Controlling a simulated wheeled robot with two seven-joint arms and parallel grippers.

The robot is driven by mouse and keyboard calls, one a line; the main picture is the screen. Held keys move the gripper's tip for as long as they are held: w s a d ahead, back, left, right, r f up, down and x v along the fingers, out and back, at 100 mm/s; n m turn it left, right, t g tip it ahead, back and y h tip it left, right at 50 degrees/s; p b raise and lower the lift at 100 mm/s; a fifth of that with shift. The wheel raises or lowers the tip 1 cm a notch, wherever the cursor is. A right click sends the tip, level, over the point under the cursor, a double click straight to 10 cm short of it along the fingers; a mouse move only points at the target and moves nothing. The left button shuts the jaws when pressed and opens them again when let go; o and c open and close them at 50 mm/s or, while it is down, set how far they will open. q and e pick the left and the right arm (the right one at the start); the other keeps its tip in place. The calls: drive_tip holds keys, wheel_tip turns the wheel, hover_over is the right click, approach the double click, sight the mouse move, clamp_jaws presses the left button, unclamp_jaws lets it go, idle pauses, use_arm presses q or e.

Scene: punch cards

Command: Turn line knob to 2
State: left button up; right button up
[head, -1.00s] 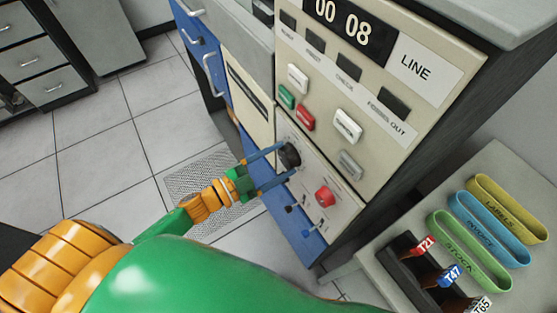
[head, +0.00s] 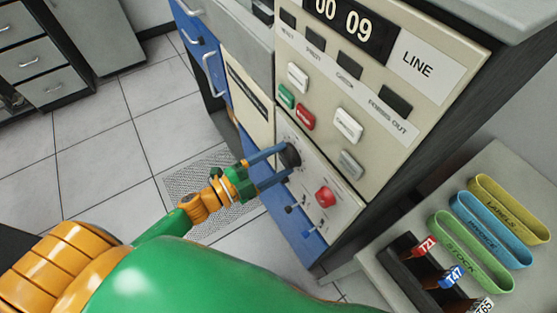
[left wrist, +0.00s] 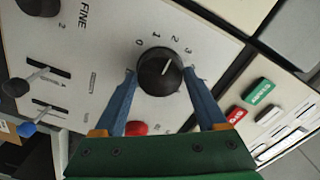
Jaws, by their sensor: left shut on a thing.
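The round black knob (left wrist: 160,72) sits on a light panel, with the numbers 0, 1, 2 and 3 in an arc beside it. Its white pointer line points roughly toward the 2. In the head view the knob (head: 290,156) shows on the lower front of the cabinet. My left gripper (left wrist: 160,74) has one blue finger on each side of the knob and is shut on it. In the head view the left gripper (head: 283,166) reaches it from the left. The knob's own name label is not readable. My right gripper is not in view.
A red button (head: 325,196) and small levers (head: 296,208) lie close below the knob. Another black knob (left wrist: 38,5), by the word FINE, is cut off at the wrist view's corner. Coloured push buttons (head: 305,117) sit above. Trays (head: 470,250) stand at right.

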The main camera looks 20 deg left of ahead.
use_arm(q)
drive_tip(key=o, duration=1.3)
drive_tip(key=b+v, duration=0.1)
drive_tip(key=v, duration=0.6)
